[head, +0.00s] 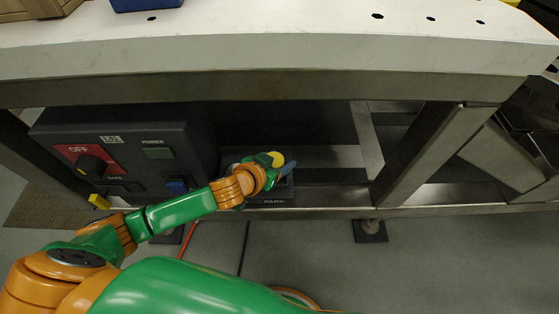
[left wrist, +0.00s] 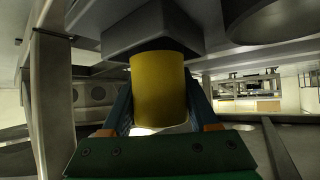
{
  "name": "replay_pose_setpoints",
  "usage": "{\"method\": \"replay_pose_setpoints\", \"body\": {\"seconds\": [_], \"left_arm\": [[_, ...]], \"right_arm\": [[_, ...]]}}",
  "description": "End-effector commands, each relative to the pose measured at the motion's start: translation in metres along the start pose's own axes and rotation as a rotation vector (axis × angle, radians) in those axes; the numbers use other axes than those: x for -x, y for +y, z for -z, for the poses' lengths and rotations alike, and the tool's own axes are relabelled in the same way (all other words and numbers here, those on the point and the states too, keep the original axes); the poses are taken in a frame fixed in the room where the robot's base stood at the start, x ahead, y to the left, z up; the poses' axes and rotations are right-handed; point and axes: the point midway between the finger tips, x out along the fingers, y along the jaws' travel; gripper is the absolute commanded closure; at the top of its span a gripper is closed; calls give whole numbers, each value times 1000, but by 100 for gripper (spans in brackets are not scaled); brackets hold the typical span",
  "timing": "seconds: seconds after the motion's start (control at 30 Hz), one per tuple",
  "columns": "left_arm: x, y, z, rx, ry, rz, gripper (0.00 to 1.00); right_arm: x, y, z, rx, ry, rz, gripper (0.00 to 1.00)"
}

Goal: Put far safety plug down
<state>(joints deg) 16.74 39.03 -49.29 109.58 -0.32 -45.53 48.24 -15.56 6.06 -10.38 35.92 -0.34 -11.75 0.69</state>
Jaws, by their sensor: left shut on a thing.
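My left gripper (head: 279,170) is over the small dark box marked PARK (head: 283,197), on the lower shelf under the bench. Its blue fingers are shut on a yellow safety plug (head: 277,158), whose rounded yellow end shows beside them. In the left wrist view the yellow plug (left wrist: 159,92) is a cylinder between the two blue fingers (left wrist: 160,108). A grey block (left wrist: 150,30) lies right at the plug's far end; I cannot tell whether they touch. The gripper and wrist hide most of the box top. My right gripper is not in view.
A dark control box (head: 130,150) with a red OFF panel (head: 88,158) stands left of my gripper. A small yellow piece (head: 99,202) is at its lower left. The white bench top (head: 280,55) overhangs the shelf; a metal leg (head: 425,150) stands to the right.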

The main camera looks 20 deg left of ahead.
Motion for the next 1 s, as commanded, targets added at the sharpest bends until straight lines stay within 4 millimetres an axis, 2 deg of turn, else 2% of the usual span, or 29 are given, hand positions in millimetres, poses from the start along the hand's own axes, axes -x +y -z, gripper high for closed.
{"method": "replay_pose_setpoints", "body": {"seconds": [0.07, 0.1, 0.2, 0.47, 0.57, 0.8, 1.0], "left_arm": [[-1, 0, -1, 0, 0, 0, 100], [-1, 0, -1, 0, 0, 0, 32], [0, 0, -1, 0, 0, 0, 10], [0, 0, 0, 0, 0, 0, 10], [8, 0, 1, 0, -2, 0, 10], [66, 0, 3, -1, -5, -1, 10], [107, 0, 0, -1, -5, 1, 10]], "right_arm": [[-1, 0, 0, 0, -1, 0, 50], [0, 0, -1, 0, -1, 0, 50], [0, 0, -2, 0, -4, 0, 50], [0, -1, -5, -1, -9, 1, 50], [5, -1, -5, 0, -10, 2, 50], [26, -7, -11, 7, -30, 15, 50], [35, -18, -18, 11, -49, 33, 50]]}}
